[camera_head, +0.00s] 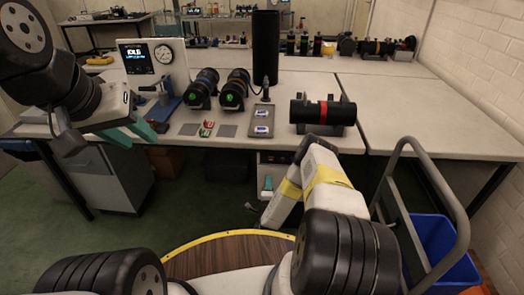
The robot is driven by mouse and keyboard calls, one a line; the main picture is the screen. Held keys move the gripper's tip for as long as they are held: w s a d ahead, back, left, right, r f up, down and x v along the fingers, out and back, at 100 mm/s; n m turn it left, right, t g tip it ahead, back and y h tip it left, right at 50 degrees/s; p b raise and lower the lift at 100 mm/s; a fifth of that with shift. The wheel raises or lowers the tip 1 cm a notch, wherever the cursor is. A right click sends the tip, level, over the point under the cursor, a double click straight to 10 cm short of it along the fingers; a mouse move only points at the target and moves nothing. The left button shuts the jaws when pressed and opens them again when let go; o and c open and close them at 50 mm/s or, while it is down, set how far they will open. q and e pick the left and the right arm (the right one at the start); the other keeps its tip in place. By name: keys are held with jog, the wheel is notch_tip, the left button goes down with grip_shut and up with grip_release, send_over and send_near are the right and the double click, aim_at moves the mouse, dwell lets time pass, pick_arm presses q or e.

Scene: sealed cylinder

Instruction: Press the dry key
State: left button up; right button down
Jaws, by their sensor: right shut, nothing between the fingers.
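Two small blue-and-white labelled keys, the upper (263,113) and the lower (261,130), lie on a grey plate on the table in front of a tall black cylinder (265,48). Their lettering is too small to read, so I cannot tell which is the dry key. My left gripper (66,141) is at the table's left front edge, well left of the keys; its fingers are unclear. My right gripper (254,209) is shut and empty, low in front of the table and below the keys. Neither gripper touches a key.
A panel with a lit screen (135,57) and dial stands at the back left. Two dark cylinders (202,88) (234,90) and a red-banded black cylinder (323,111) lie on the table (397,113). Red and green pieces (207,129) lie near the front edge. A trolley rail (442,175) stands right.

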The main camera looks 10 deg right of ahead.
aim_at(271, 159)
jog(key=x, duration=1.2)
jog(key=shift+w, duration=0.1)
